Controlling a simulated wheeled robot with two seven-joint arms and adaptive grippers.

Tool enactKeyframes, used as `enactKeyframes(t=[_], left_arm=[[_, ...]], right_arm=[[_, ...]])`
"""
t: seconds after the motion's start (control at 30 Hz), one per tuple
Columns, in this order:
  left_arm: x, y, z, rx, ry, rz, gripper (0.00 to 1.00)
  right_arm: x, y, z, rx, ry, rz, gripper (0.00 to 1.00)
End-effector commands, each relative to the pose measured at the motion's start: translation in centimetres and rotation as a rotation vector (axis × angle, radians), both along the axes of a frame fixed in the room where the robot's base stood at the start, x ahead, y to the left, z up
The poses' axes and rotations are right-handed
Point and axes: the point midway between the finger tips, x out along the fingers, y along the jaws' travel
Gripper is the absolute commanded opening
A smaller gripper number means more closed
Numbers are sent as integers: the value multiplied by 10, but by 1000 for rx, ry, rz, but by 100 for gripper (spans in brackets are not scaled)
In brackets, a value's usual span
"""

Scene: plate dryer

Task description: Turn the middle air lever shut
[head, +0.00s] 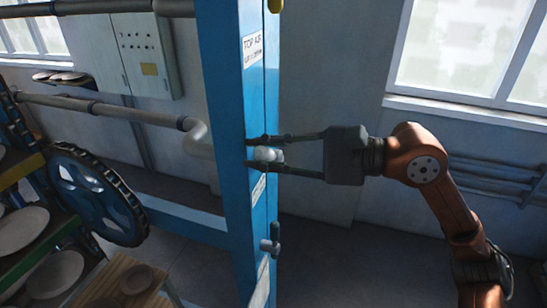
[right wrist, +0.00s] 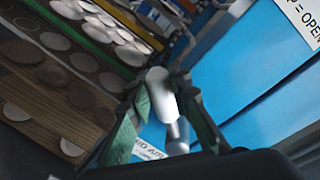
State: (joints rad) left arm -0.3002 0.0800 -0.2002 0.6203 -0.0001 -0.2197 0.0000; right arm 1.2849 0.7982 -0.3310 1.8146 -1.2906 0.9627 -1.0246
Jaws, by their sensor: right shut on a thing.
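The middle air lever (head: 267,154) is a pale, rounded handle on the blue post (head: 229,120). In the right wrist view the lever (right wrist: 162,96) is a white cylinder on a short metal stem, beside a partly hidden label (right wrist: 150,152) reading "MID AIR". My right gripper (head: 258,153) reaches in from the right with its fingers on either side of the lever, shut on it. In the right wrist view its green-padded fingers (right wrist: 165,92) flank the handle. The far side of the lever is hidden. My left gripper is not in view.
A yellow lever (head: 275,5) is at the top of the post, near the "TOP AIR" label (head: 252,49). A dark lower lever (head: 271,245) sticks out below. Racks with plates (head: 22,228) and a blue wheel (head: 97,195) stand left.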

Motion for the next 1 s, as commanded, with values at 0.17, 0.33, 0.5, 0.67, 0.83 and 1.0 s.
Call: enactKeyframes(t=[0.17, 0.33, 0.5, 0.67, 0.83, 1.0], left_arm=[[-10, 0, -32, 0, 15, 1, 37], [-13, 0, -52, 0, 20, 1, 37], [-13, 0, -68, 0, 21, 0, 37], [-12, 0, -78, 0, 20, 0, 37], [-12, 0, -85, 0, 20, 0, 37], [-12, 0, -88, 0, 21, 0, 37]], right_arm=[[-8, 2, -19, -46, -164, -1, 0], [-14, 3, -32, -88, -310, -1, 0], [-16, 3, -43, -125, -437, -3, 0], [-17, 4, -51, -151, -530, -4, 0], [-18, 4, -56, -169, -596, -3, 0], [-18, 4, -58, -179, -630, -2, 0]])
